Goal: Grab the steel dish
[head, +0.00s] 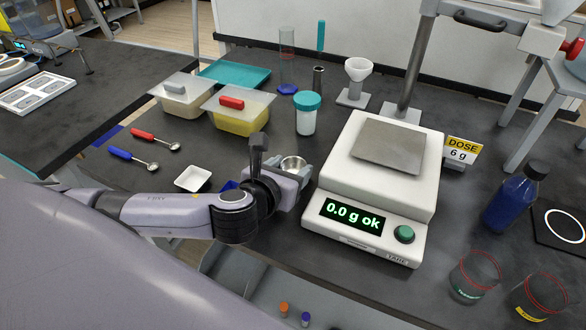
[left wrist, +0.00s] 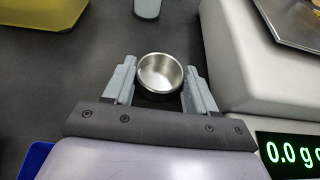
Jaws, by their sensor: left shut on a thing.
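The steel dish (head: 293,164) is a small round shiny cup beside the left edge of the white balance. In the left wrist view the steel dish (left wrist: 160,73) sits upright and empty between the two grey fingers. My left gripper (head: 297,170) is shut on the dish, with a finger on each side of it; the same gripper shows in the left wrist view (left wrist: 160,82). Whether the dish touches the bench is hard to tell. My right gripper is in neither view.
The balance (head: 425,196) reads 0.0 g ok and stands close right of the dish. A white square dish (head: 192,179) lies left of my gripper. A teal-lidded jar (head: 307,114), a funnel stand (head: 354,84) and two tubs are behind. Blue bottle (head: 513,199) and beakers stand right.

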